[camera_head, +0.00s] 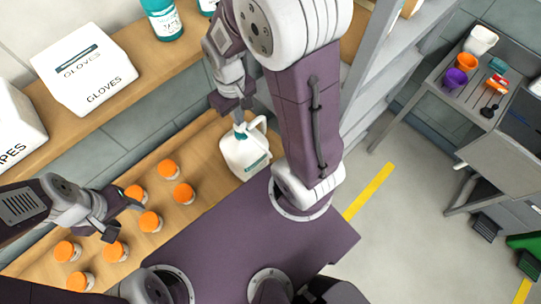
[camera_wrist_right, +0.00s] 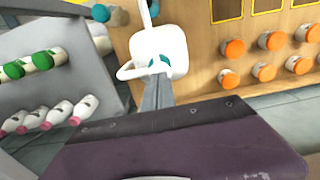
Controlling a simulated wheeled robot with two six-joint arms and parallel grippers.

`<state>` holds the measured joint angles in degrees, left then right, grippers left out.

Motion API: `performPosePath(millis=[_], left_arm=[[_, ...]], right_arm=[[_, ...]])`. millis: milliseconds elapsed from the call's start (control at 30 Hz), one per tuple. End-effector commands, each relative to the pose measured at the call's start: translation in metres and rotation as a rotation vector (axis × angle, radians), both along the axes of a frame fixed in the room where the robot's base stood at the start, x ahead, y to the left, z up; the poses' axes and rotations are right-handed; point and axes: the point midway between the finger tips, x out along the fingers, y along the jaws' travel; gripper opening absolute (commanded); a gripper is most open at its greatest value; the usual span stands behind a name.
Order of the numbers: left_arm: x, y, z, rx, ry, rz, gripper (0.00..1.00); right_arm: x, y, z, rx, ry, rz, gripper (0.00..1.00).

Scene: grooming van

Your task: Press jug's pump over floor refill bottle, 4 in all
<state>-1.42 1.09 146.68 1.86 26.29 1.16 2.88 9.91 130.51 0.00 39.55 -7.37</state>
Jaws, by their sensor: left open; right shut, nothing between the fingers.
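The white jug (camera_head: 245,152) with a side handle and a teal label stands on the lower wooden shelf in the head view. It also shows in the right wrist view (camera_wrist_right: 160,47). My right gripper (camera_head: 240,120) is shut and empty, with its fingertips at the jug's top; it hides most of the pump. In the right wrist view the fingertips (camera_wrist_right: 158,80) overlap the jug, and I cannot tell whether they touch the pump. My left gripper (camera_head: 122,214) is open and empty near the orange-capped jars. I cannot make out which bottle is the refill bottle.
Several orange-capped jars (camera_head: 150,221) stand on the lower shelf around my left gripper. The upper shelf holds a gloves box (camera_head: 84,70) and teal bottles (camera_head: 163,18). A grey rack (camera_head: 400,45) and a cart (camera_head: 440,90) are to the right. White bottles (camera_wrist_right: 60,112) lie at left in the wrist view.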

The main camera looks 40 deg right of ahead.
Motion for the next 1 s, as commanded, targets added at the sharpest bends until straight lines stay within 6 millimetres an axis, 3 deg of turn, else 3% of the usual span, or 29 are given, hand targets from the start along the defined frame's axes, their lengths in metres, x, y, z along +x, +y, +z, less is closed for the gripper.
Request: performPosePath(millis=[767,1000], left_arm=[[0.0,0.0,-0.023,0.0,0.0,0.0,0.55],[0.0,0.0,-0.021,0.0,0.0,0.0,0.55]], right_arm=[[-0.001,0.0,-0.03,0.0,0.003,0.0,0.0],[-0.001,0.0,-0.028,0.001,0.004,0.0,0.0]])
